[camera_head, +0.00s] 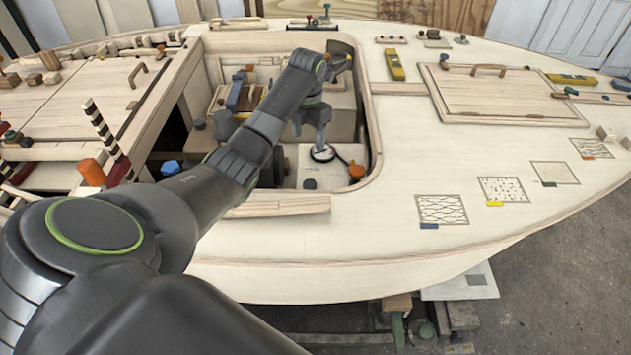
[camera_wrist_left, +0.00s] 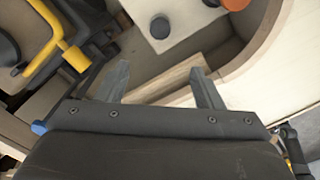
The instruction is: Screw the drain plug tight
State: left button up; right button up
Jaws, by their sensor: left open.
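My left gripper (camera_head: 321,143) reaches down into the open cockpit well of the hull. In the left wrist view its two fingers (camera_wrist_left: 161,76) are apart with nothing between them. A small dark round cap (camera_head: 310,184) sits on the pale well floor; it also shows in the left wrist view (camera_wrist_left: 160,27), ahead of the fingers and apart from them. An orange round knob (camera_head: 356,171) stands to its right, at the top edge in the left wrist view (camera_wrist_left: 236,3). I cannot tell for sure which of these is the drain plug. My right gripper is not in view.
A white disc with a dark rim (camera_head: 323,153) lies close by the gripper. The well's wooden coaming (camera_head: 372,125) curves around on the right. A loose wooden strip (camera_head: 278,206) lies along the near edge. A yellow handle (camera_wrist_left: 62,50) shows at left in the wrist view.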

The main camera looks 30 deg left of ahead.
pick_arm(q)
jog(key=b, duration=0.2)
send_near(310, 184)
notch_tip(310, 184, down, 8)
jog(key=shift+w+f, duration=0.15)
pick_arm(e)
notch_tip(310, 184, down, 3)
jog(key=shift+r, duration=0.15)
pick_arm(q)
jog(key=shift+c, duration=0.4)
jog(key=c, duration=0.9)
jog(key=shift+m, duration=0.3)
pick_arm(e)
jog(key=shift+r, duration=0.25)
